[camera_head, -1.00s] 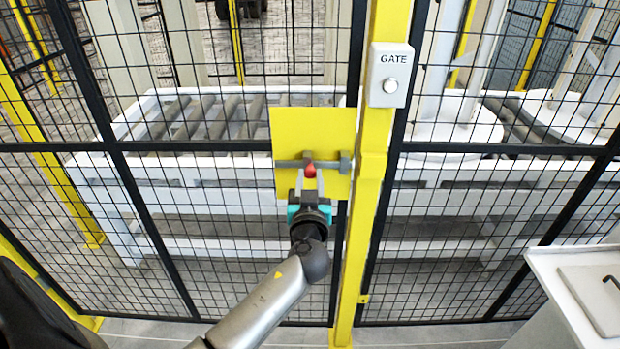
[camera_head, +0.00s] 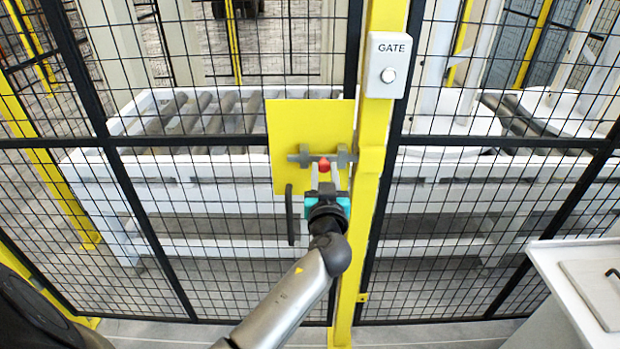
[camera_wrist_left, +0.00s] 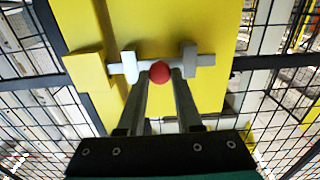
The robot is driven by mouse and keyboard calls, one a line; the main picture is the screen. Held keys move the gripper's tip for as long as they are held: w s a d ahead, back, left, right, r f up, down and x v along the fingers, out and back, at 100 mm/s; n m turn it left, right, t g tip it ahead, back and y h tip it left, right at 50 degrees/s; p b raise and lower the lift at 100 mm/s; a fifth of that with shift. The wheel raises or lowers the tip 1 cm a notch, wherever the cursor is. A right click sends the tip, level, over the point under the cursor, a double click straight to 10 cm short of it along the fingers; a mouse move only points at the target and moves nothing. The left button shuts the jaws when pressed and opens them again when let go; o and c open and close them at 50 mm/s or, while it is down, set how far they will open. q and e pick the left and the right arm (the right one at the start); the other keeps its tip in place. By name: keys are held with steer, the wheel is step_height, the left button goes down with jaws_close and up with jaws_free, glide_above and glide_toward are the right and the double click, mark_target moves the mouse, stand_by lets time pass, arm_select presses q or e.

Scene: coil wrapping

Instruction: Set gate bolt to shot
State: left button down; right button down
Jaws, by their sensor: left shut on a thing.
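The gate bolt is a grey rod (camera_head: 294,157) lying across a yellow plate (camera_head: 285,125) on the mesh gate, with grey brackets around it. My left gripper (camera_head: 325,172) comes from below and is shut on the knob. In the left wrist view, its two fingers (camera_wrist_left: 160,82) meet the red knob (camera_wrist_left: 159,71). There the rod's left end reaches a yellow block (camera_wrist_left: 88,69); I cannot tell whether it enters it. My right gripper is not in view.
A yellow post (camera_head: 371,170) stands right of the plate and carries a grey GATE button box (camera_head: 387,65). A dark handle (camera_head: 290,215) hangs below the plate. Behind the mesh is a white roller conveyor (camera_head: 190,175). A white cabinet (camera_head: 570,280) stands at the lower right.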

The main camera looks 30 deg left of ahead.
arm_select(q)
steer(key=shift+w+d, duration=0.3)
steer(key=shift+d, duration=0.3)
steer(key=c, duration=0.6)
jaws_free()
steer(key=shift+d, duration=0.1)
steer(key=shift+s+d+f, duration=0.1)
steer(key=shift+s, duration=0.15)
steer(key=b+v, duration=0.3)
steer(key=v, duration=1.1)
steer(key=shift+s, duration=0.35)
